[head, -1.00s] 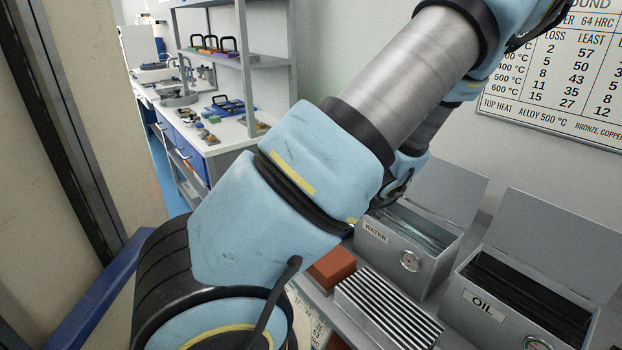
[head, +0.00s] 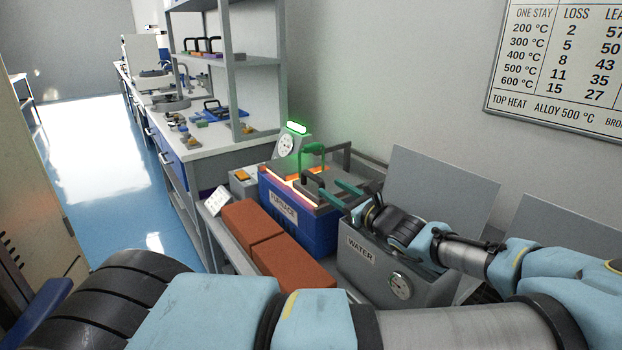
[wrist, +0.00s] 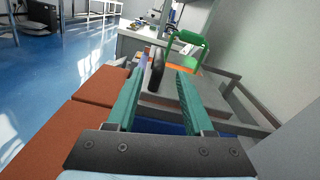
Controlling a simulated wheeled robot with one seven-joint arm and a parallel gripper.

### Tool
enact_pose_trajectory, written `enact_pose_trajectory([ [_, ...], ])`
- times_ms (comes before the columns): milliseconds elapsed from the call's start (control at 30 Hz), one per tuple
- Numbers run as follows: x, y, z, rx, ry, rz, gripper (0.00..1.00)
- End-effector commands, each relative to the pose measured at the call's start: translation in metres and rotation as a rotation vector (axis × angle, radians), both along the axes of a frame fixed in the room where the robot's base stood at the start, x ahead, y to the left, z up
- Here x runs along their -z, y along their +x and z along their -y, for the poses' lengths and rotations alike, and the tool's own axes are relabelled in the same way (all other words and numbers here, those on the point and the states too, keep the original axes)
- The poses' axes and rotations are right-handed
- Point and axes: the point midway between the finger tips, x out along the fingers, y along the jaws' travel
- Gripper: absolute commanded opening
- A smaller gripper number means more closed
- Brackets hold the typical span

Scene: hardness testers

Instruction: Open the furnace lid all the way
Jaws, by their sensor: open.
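The blue furnace (head: 283,213) stands beyond the water tank in the head view. Its grey lid (head: 344,184) lies flat on top, with orange glow showing along the left and far edges. In the wrist view the handle appears between the fingertips of my gripper (wrist: 159,73), with space on both sides. I cannot tell whether the tips reach past it.
Red bricks (head: 280,262) lie left of the furnace. Grey rails (head: 362,157) run behind the lid. A green bracket-like thing (head: 312,149) and a gauge with a green lamp (head: 287,145) stand at the back. The water tank (head: 370,268) is under my arm.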

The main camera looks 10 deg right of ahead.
Motion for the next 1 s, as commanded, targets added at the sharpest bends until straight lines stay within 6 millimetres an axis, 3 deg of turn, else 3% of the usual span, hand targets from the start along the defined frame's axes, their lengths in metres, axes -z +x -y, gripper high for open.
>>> enact_pose_trajectory([
  [200,-0.002,0.039,-0.020,-0.004,0.002,0.000,0.52],
  [433,-0.001,0.068,-0.034,-0.004,0.001,-0.001,0.52],
  [867,0.001,0.077,-0.038,-0.003,-0.002,-0.002,0.52],
  [1000,0.001,0.076,-0.038,-0.003,-0.002,-0.002,0.38],
])
